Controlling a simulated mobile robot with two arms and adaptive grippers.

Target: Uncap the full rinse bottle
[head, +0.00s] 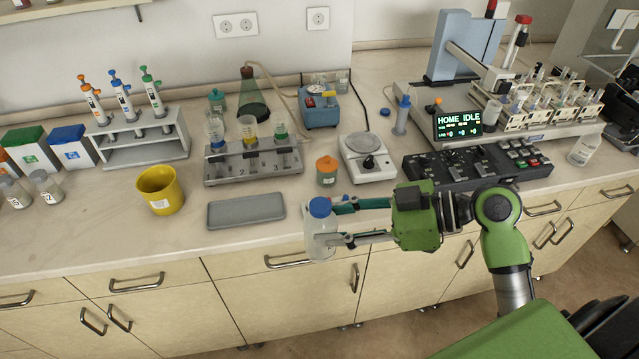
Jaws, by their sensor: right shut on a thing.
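A clear bottle with a blue cap (320,208) on top is held in front of the counter's front edge. The cap sits on the bottle's neck. The bottle body (318,240) looks upright and shows a pale label; I cannot read it or tell how full it is. My right gripper (338,223) reaches in from the right and is shut on this bottle, with its fingers around the body below the cap. Another clear bottle (583,150) with a white label stands at the far right of the counter. My left gripper is not in view.
A grey tray (246,209) lies empty near the counter's front edge. A yellow bin (160,190), an orange-capped jar (327,171), a balance (368,157) and a black control panel (478,162) stand nearby.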

